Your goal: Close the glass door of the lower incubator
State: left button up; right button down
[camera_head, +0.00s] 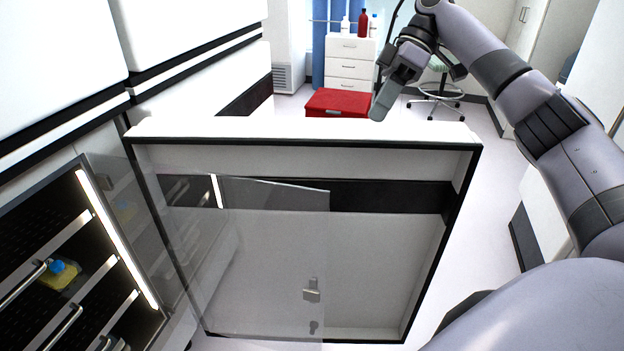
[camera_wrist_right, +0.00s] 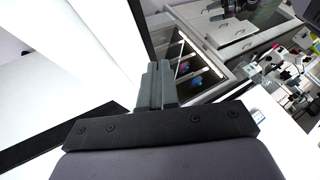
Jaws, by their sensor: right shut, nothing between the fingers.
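The lower incubator (camera_head: 40,180) is at the left in the head view, with its dark shelf interior showing. Its clear glass door (camera_head: 265,235) stands open, swung out to the right, with a small metal latch (camera_head: 312,290) near its free edge. The white outer door (camera_head: 300,130) with a black seal is also open, behind the glass. My right gripper (camera_head: 381,108) is shut and empty, beyond the top edge of the outer door and apart from the glass. Its closed fingers also show in the right wrist view (camera_wrist_right: 157,85). My left gripper is not in view.
A bottle with a blue cap and yellow contents (camera_head: 60,272) lies on an incubator shelf. A red box (camera_head: 338,103) and a white drawer cabinet (camera_head: 351,62) stand behind the outer door. A stool (camera_head: 437,90) stands at the back right.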

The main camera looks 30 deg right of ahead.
jog(key=b, duration=0.4)
send_near(314, 225)
jog(key=x, duration=0.4)
jog(key=shift+w+d+f, duration=0.2)
jog(key=shift+w+f, duration=0.15)
jog(key=shift+f, duration=0.05)
jog(key=shift+a+f, duration=0.3)
jog(key=shift+f, duration=0.1)
jog(key=shift+s+a, duration=0.1)
